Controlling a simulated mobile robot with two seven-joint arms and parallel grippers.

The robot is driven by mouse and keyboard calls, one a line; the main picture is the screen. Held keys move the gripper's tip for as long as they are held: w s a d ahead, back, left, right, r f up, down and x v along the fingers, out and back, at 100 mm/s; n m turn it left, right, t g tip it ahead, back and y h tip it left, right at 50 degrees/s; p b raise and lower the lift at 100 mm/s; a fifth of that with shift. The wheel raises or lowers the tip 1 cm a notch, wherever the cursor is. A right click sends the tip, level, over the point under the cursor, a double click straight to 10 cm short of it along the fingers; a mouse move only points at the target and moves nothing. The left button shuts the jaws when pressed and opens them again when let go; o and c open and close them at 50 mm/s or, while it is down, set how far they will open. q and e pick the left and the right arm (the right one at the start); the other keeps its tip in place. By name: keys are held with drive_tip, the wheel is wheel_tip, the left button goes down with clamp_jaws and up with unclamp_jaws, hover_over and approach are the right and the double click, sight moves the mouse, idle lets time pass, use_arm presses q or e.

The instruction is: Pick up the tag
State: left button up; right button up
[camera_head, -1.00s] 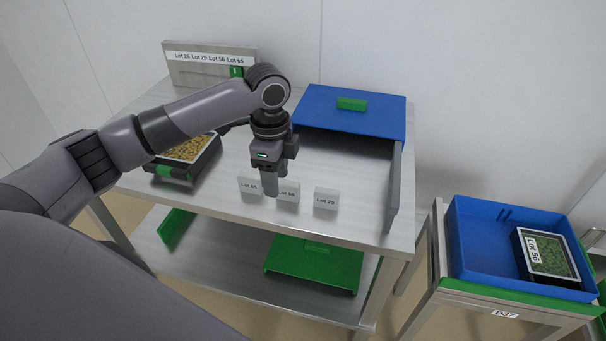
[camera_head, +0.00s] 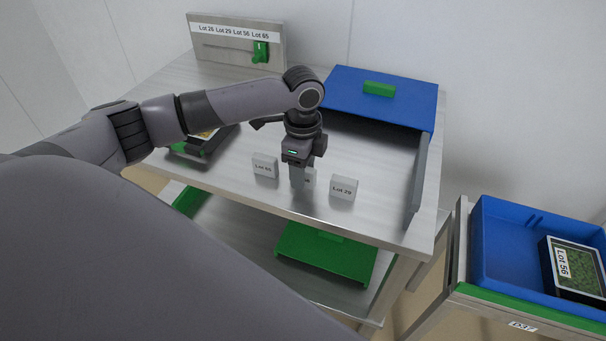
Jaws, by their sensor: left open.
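Three small white tags stand in a row near the front edge of the steel table. The left tag (camera_head: 264,166) reads Lot 65 and the right tag (camera_head: 343,188) reads Lot 29. The middle tag (camera_head: 311,178) is mostly hidden behind my left gripper (camera_head: 300,182), with only its right side and the end of its lettering showing. My left gripper points down at the middle tag and is open. I cannot tell whether the fingers are around the tag or just in front of it. My right gripper is out of view.
A sign board (camera_head: 235,42) with lot names and a green knob (camera_head: 260,52) stands at the back left. A blue cover (camera_head: 400,108) sits at the back right. A dark tray (camera_head: 215,143) lies behind my arm. A blue bin (camera_head: 500,245) at right holds a Lot 56 tray (camera_head: 575,268).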

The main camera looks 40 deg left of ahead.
use_arm(q)
clamp_jaws()
drive_tip(key=shift+r, duration=0.1)
